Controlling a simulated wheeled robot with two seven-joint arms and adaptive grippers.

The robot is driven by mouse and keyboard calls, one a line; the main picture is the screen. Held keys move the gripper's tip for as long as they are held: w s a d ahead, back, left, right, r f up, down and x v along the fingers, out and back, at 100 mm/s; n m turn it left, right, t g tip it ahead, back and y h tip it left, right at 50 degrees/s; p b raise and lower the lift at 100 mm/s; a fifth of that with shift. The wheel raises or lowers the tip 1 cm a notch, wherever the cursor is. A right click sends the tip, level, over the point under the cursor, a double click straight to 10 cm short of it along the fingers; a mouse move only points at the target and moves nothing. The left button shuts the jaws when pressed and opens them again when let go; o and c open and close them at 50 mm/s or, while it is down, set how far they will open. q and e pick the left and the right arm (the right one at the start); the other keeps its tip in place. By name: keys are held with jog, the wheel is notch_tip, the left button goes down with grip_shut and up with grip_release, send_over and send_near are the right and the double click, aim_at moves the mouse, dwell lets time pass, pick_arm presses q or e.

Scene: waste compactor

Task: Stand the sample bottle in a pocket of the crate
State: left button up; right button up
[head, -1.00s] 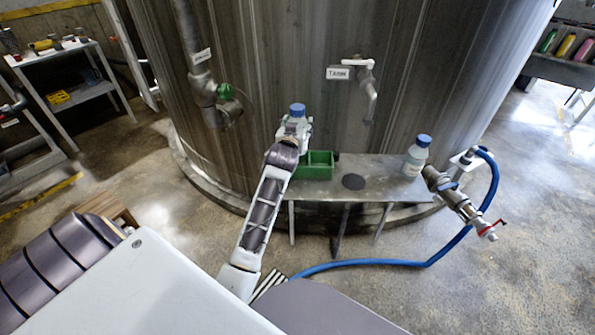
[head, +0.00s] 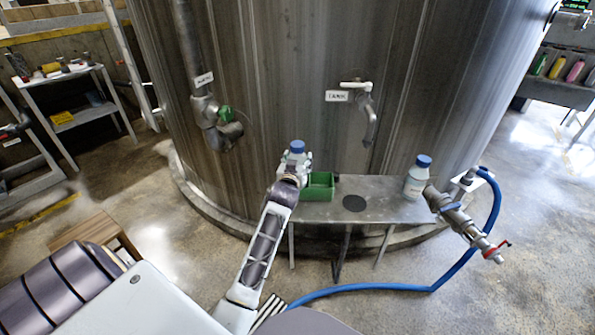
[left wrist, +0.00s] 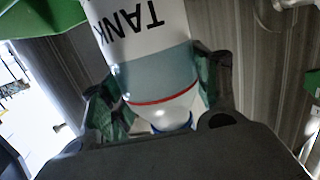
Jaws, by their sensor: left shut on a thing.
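My left gripper (head: 292,170) is shut on a bottle with a blue cap (head: 297,146). In the left wrist view the bottle (left wrist: 158,70) lies between the two dark fingers, with a white "TANK" label and a red line. The green crate (head: 321,193) stands on the metal shelf, just right of the gripper. A green piece, likely the crate (left wrist: 40,18), shows at the upper left of the wrist view. The gripper hides the crate's left part and the bottle's lower part, so I cannot tell whether the bottle is inside a pocket. My right gripper is not in view.
The shelf (head: 385,207) is fixed before a large steel tank (head: 290,80). A second blue-capped bottle (head: 416,180) stands at its right, beside a metal valve (head: 455,215) with a blue hose (head: 400,291). A dark round spot (head: 354,203) lies on the open middle. A tap (head: 366,110) juts out above.

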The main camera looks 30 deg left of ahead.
pick_arm(q)
jog(key=shift+f, duration=0.6)
notch_tip(320, 180, down, 2)
jog(key=shift+f+b, duration=0.2)
jog(key=shift+b, duration=0.25)
jog(key=shift+f, duration=0.2)
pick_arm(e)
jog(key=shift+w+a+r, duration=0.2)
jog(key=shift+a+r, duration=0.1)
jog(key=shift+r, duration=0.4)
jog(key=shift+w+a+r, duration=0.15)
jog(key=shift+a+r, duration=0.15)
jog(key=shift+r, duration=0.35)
pick_arm(q)
jog(key=shift+f, duration=0.15)
jog(key=o, duration=1.4)
jog(key=shift+c, duration=0.2)
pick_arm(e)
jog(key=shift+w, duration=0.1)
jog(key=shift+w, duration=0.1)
